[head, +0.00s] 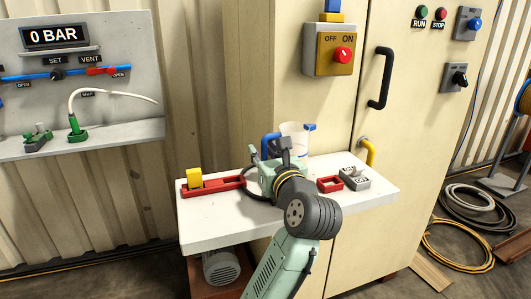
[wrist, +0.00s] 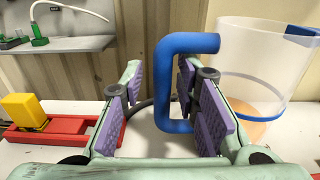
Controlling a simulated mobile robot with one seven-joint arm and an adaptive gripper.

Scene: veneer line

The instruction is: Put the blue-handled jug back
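The clear jug (head: 296,134) stands on the white shelf, with its blue handle (head: 267,146) towards the left. In the wrist view the jug (wrist: 262,62) is at the right, with a blue band around it, and its blue handle (wrist: 161,85) is in the middle. My gripper (wrist: 158,88) is open, with purple-padded fingers on either side of the handle's upright bar. A gap shows on the left of the bar; the right finger is close to it, overlapping the loop's opening. In the head view my gripper (head: 280,150) partly hides the jug's lower part.
On the shelf (head: 225,212), a red holder with a yellow block (head: 194,178) lies left, and a red frame (head: 330,184) and a grey block (head: 354,178) lie right. A switch box (head: 328,50) and a cabinet door with a black handle (head: 381,78) are behind. A yellow hook (head: 368,150) is nearby.

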